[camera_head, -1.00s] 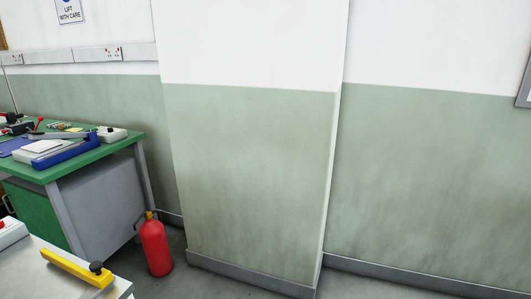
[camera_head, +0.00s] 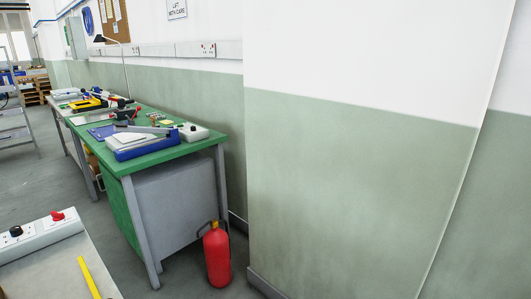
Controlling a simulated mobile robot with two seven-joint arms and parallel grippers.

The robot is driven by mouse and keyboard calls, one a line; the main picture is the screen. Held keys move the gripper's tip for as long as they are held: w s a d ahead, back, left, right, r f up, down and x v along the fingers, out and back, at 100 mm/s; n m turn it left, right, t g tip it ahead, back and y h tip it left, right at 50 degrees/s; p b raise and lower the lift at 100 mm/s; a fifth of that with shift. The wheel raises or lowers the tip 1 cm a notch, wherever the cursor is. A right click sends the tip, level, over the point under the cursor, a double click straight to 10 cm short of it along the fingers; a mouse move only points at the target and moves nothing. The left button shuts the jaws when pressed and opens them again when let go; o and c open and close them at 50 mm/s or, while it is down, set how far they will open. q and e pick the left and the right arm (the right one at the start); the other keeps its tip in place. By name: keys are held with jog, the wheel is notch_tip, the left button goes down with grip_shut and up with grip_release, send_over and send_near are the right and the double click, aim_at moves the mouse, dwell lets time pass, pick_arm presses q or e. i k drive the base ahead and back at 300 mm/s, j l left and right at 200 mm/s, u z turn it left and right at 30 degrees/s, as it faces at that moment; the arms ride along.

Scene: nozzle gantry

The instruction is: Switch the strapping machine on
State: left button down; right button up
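A grey-topped machine (camera_head: 65,272) is cut off by the lower left edge; it appears to be the strapping machine. A pale control box (camera_head: 42,238) sits along its back edge. The box carries a black knob (camera_head: 16,231) and a red knob or switch (camera_head: 57,216), each on a light plate. Its on or off setting cannot be read. A yellow bar (camera_head: 89,277) lies on the top and runs out of the bottom of the view. Neither of my grippers is in view.
A green-topped workbench (camera_head: 165,153) with a blue-based device (camera_head: 135,148) and other tools stands beyond the machine. A red fire extinguisher (camera_head: 217,256) stands on the floor beside it. A wall pillar (camera_head: 350,190) fills the right.

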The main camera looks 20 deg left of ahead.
aim_at(58, 216)
jog(key=i+u, duration=0.15)
jog(key=u, duration=0.35)
jog(key=i+l+u, duration=0.15)
jog(key=u, duration=0.35)
jog(key=i+l+u, duration=0.1)
jog(key=u, duration=0.4)
jog(key=i+l+u, duration=0.1)
jog(key=l+u, duration=0.15)
jog(key=u, duration=0.25)
jog(key=l+u, duration=0.25)
jog(key=u, duration=0.25)
jog(key=i, duration=0.05)
